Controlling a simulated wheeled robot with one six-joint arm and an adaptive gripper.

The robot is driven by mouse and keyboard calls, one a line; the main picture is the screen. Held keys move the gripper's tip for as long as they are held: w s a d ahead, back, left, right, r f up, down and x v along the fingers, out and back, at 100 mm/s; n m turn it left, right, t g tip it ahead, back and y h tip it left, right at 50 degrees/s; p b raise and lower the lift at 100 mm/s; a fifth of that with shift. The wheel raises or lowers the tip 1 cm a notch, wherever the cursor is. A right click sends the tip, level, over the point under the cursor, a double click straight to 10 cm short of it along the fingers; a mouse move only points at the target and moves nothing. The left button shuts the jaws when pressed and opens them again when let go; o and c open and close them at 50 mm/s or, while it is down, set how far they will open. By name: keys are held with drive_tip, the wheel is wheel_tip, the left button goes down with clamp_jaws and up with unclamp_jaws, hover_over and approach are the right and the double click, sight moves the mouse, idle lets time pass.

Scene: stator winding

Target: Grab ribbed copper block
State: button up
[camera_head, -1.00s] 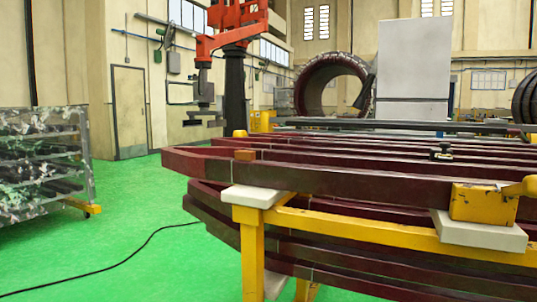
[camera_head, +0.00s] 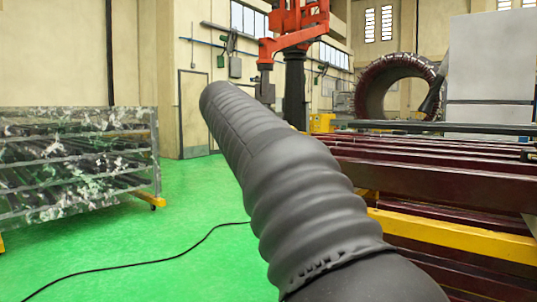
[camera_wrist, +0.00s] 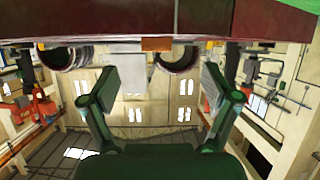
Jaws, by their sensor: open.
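A small orange-brown copper block (camera_wrist: 156,44) shows in the wrist view at the edge of a dark red bar (camera_wrist: 130,18). Its ribs are too small to make out. My gripper (camera_wrist: 158,78) is open, with a green finger on either side and nothing between the fingertips. The block lies beyond the fingertips, about midway between them across the picture, and is apart from them. In the head view my dark arm covers the near end of the bars, so the block and my gripper are hidden there.
Several dark red bars (camera_head: 430,185) lie on a yellow stand (camera_head: 450,233) at the right. A metal rack (camera_head: 80,165) stands at the left on open green floor (camera_head: 185,225). A black cable (camera_head: 140,262) crosses the floor. The wrist picture is upside down.

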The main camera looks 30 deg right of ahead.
drive_tip(key=shift+m+h, duration=0.3)
drive_tip(key=shift+m, duration=0.1)
drive_tip(key=shift+d+r+p+x, duration=0.2)
drive_tip(key=shift+r+x, duration=0.3)
drive_tip(key=shift+x, duration=1.9)
drive_tip(key=shift+d+r+p+x, duration=0.25)
drive_tip(key=shift+r+x, duration=0.25)
drive_tip(key=shift+x, duration=1.9)
drive_tip(key=shift+d+r+p+x, duration=0.2)
drive_tip(key=shift+r+x, duration=0.3)
drive_tip(key=shift+x, duration=1.95)
drive_tip(key=shift+a, duration=0.15)
drive_tip(key=c, duration=1.5)
drive_tip(key=shift+r, duration=0.15)
wheel_tip(320, 180, up, 18)
drive_tip(key=p, duration=0.6)
drive_tip(key=shift+f+p, duration=0.2)
drive_tip(key=shift+p, duration=0.1)
